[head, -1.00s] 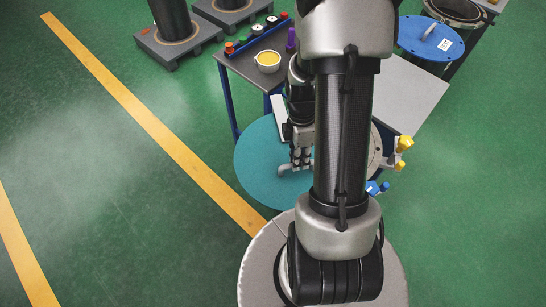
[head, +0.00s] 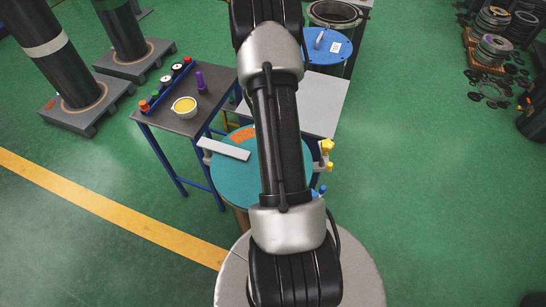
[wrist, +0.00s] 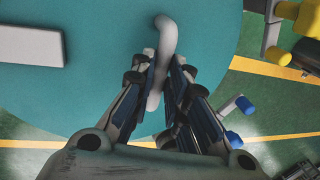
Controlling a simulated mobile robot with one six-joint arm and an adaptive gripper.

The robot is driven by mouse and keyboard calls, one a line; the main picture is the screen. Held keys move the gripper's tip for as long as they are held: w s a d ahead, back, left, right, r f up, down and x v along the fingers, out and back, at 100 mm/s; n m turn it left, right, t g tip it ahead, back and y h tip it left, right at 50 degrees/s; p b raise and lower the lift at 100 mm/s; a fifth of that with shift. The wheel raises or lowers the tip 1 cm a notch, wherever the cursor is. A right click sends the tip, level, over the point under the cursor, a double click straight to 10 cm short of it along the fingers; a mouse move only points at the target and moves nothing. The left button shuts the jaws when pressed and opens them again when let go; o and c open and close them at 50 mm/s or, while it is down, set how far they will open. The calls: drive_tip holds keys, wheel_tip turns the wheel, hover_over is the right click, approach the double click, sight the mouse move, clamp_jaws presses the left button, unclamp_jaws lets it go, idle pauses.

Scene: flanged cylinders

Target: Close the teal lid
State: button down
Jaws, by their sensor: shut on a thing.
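The teal lid (head: 222,183) lies flat on the flanged cylinder, partly hidden by my arm in the head view. It fills much of the wrist view (wrist: 90,95). A pale grey bar (head: 223,149) lies across its left part. My gripper (wrist: 162,62) is shut on the lid's bent grey handle (wrist: 165,32) in the wrist view. My arm hides the gripper and handle in the head view. A brown strip of the cylinder (head: 241,221) shows under the lid's near edge. I cannot tell whether the lid is fully flush with the flange.
Yellow-handled clamps (head: 326,150) and a blue-tipped clamp (wrist: 243,104) stand at the lid's right edge. A dark table (head: 178,123) with a yellow-filled cup (head: 185,106) is behind left. A blue lid (head: 326,47) is behind.

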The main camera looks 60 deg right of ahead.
drive_tip(key=c, duration=1.6)
unclamp_jaws()
drive_tip(key=shift+a, duration=0.1)
drive_tip(key=shift+o, duration=0.2)
wheel_tip(320, 180, up, 12)
drive_tip(key=w, duration=0.2)
drive_tip(key=shift+w+a, duration=0.15)
drive_tip(key=shift+a, duration=0.05)
